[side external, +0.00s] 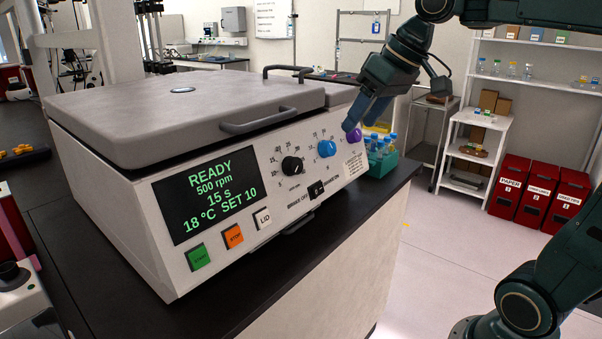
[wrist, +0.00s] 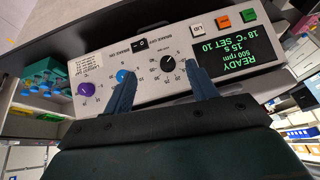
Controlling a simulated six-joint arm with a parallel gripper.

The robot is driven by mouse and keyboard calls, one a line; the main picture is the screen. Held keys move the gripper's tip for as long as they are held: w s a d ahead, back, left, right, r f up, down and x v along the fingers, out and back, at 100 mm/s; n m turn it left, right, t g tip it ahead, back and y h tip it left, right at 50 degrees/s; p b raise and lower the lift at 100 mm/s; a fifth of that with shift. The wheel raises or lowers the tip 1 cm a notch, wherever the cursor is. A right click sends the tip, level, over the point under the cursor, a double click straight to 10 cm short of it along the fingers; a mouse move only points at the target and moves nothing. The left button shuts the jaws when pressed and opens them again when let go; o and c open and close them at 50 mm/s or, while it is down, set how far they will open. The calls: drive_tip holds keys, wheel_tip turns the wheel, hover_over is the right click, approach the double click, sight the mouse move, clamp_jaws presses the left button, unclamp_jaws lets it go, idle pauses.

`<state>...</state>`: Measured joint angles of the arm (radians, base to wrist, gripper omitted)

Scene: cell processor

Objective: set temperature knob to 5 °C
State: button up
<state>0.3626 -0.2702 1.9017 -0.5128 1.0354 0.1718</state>
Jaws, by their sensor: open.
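The cell processor's front panel (side external: 257,215) carries a black knob (side external: 292,166), a blue knob (side external: 327,149) and a purple knob (side external: 354,136). In the wrist view the panel appears upside down, and the purple knob (wrist: 86,89) has a °C mark beside it. The display (side external: 218,197) reads READY, 500 rpm, 15 s, 18 °C SET 10. My gripper (side external: 362,118) is open and empty, above and close to the purple knob in the side view. In the wrist view its fingers (wrist: 163,76) overlap the panel near the blue and black knobs. The purple knob's pointer is too small to read.
A teal rack with blue-capped tubes (side external: 380,155) stands on the dark bench just past the panel's far end. Green (side external: 197,257), orange (side external: 232,236) and LID (side external: 263,218) buttons and a brake switch (side external: 316,190) are on the panel. The grey lid's handle (side external: 262,119) sticks out above the knobs.

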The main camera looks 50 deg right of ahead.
drive_tip(key=w+d+r, duration=0.2)
drive_tip(key=w+d, duration=0.5)
drive_tip(key=d, duration=0.3)
approach(359, 133)
wheel_tip(359, 133, up, 5)
drive_tip(key=s, duration=0.1)
drive_tip(key=shift+a+f+g+h, duration=0.2)
drive_tip(key=shift+f+g+h, duration=0.1)
drive_tip(key=shift+g, duration=0.1)
drive_tip(key=shift+a+f, duration=0.1)
drive_tip(key=shift+x, duration=6.7)
